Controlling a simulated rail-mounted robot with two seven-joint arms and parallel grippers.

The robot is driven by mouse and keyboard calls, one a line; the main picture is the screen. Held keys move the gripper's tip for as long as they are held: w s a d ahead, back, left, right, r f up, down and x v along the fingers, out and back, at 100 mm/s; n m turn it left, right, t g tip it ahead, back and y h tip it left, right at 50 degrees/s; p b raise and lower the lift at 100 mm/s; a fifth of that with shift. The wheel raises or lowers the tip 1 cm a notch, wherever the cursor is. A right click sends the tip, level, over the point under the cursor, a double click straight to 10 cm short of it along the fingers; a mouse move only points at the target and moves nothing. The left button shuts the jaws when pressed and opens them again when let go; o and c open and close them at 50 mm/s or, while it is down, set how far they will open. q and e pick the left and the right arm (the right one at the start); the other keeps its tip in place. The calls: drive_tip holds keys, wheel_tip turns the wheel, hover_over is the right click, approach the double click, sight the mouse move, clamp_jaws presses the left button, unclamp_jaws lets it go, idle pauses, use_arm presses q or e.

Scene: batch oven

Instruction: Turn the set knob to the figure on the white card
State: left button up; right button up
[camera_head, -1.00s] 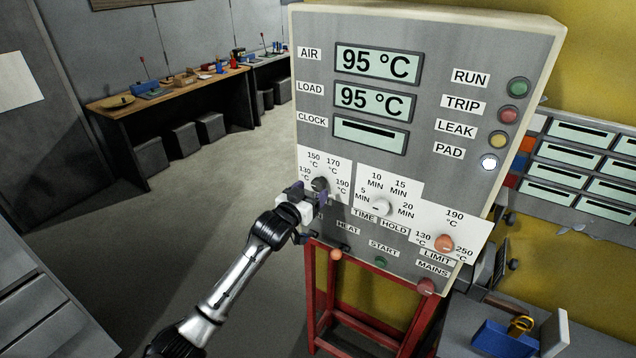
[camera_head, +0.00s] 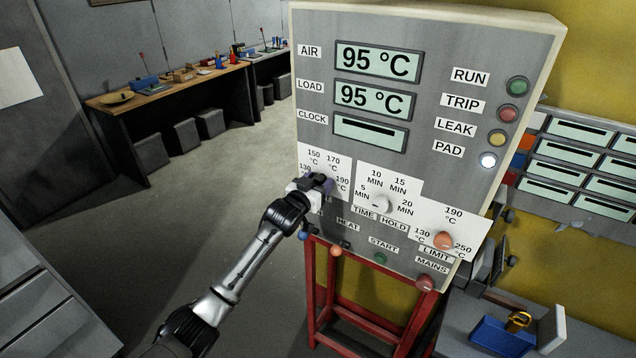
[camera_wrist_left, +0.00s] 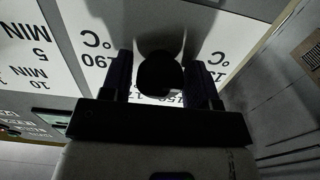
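The grey oven panel (camera_head: 430,50) stands upright in the head view. The set knob's dial plate (camera_head: 345,160) is at its lower left, marked 130, 150, 170 and 190 °C. My left gripper (camera_head: 318,184) is at this dial and covers the knob in the head view. In the left wrist view the dark round knob (camera_wrist_left: 160,72) sits between the two fingers, with little or no gap on either side. The fingers look open around it. The knob's pointer is hidden. A white sheet (camera_head: 18,76) hangs at the far left; no figure is legible on it. My right gripper is not in view.
The time knob (camera_head: 380,203) is just right of my gripper, and the orange limit knob (camera_head: 443,240) is further right. AIR and LOAD read 95 °C. The PAD lamp (camera_head: 488,160) glows white. A red stand (camera_head: 370,322) is below; the floor at left is clear.

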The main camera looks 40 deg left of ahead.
use_arm(q)
drive_tip(key=c, duration=0.6)
